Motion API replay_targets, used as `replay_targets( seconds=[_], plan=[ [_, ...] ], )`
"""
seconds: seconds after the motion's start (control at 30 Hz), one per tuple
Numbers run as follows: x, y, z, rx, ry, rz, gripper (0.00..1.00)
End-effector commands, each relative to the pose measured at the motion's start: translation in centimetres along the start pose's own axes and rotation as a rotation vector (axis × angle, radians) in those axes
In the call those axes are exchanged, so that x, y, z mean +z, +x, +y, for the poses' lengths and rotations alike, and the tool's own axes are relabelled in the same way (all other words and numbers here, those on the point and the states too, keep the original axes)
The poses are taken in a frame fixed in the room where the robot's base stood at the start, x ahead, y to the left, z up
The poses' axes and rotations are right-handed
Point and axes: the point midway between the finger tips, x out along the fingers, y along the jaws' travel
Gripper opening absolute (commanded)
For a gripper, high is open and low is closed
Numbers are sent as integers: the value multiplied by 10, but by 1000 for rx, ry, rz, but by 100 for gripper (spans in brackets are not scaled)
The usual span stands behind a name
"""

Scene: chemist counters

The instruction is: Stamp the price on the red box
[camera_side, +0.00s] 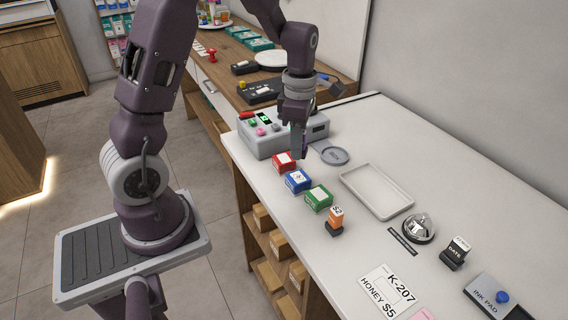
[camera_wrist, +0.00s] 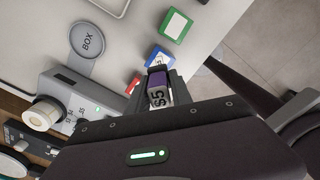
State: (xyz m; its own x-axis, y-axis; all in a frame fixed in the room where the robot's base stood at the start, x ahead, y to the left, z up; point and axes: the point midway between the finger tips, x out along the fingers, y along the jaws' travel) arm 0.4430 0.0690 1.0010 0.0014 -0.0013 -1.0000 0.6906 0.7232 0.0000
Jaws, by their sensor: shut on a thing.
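The red box (camera_side: 284,162) with a white top sits on the white counter, at the far end of a row with the blue box (camera_side: 298,180) and the green box (camera_side: 318,197). My gripper (camera_side: 299,143) is shut on a purple stamp marked $5 (camera_wrist: 158,90). In the side view it is close to the red box, at its right. In the wrist view only a small part of the red box (camera_wrist: 132,85) shows beside my fingers; the blue box (camera_wrist: 160,58) is just beyond the stamp. I cannot tell whether the stamp touches anything.
A grey device with buttons (camera_side: 318,128) stands behind the red box, with a round grey disc (camera_side: 335,156) at right, marked BOX in the wrist view.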

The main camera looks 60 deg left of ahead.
Motion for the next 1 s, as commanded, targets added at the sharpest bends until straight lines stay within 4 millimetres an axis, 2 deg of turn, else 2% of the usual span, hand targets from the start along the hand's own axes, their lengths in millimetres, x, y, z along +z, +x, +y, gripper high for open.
replay_targets(
  seconds=[0.17, 0.2, 0.3, 0.43, 0.6, 0.7, 0.83, 1.0],
  plan=[
    [0, 0, 0, 0, 0, 0, 0],
    [0, 0, 0, 0, 0, 0, 18],
    [0, 0, 0, 0, 0, 0, 0],
    [-8, 0, 11, 0, -6, 0, 0],
    [-38, -1, 48, 1, -7, 0, 0],
    [-51, 0, 62, 1, -3, 0, 0],
    [-55, 11, 64, -2, 0, 1, 0],
    [-55, 34, 63, -3, 0, 1, 0]
  ],
)
